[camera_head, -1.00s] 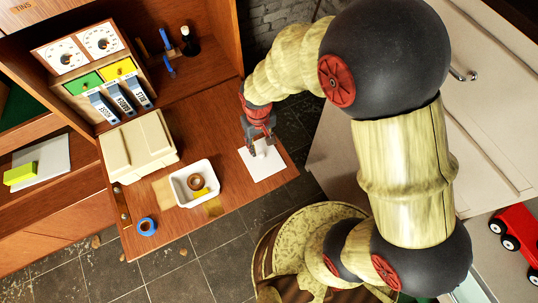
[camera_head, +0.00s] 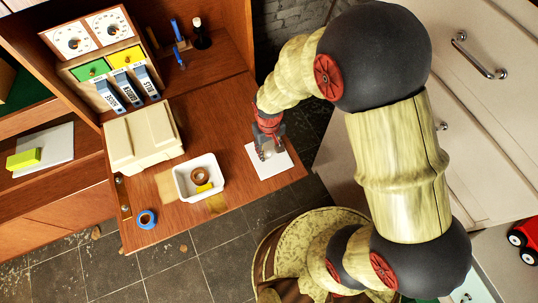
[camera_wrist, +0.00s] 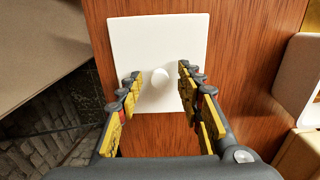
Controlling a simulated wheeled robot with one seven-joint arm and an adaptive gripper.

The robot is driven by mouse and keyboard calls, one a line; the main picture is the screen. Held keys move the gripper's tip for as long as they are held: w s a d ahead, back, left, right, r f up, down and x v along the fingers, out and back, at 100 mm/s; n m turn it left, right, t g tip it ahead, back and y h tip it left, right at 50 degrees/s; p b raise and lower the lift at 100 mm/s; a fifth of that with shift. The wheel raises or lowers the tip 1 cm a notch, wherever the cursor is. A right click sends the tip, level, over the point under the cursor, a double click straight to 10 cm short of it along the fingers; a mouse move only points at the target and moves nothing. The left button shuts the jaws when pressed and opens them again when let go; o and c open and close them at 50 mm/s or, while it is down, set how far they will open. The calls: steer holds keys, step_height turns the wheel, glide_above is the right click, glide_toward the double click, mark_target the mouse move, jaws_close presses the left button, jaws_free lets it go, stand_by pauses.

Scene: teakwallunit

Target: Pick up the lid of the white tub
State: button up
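The white square lid (camera_head: 272,173) lies flat on the right end of the wooden desk surface. In the wrist view the lid (camera_wrist: 150,32) shows a round white knob (camera_wrist: 160,77) at its middle. My gripper (camera_head: 267,153) is over the lid, pointing down at it. In the wrist view my gripper (camera_wrist: 158,78) is open, with one finger on each side of the knob and gaps between them. I cannot tell exactly how high the fingertips are. The white tub (camera_head: 181,196) stands open to the left of the lid, with a brown ring and a yellow item inside.
A cream box (camera_head: 142,136) stands behind and left of the tub. A blue tape roll (camera_head: 147,219) sits near the desk's front edge. The desk's right edge is close to the lid.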

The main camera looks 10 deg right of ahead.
steer(key=shift+c, duration=1.2)
jaws_close()
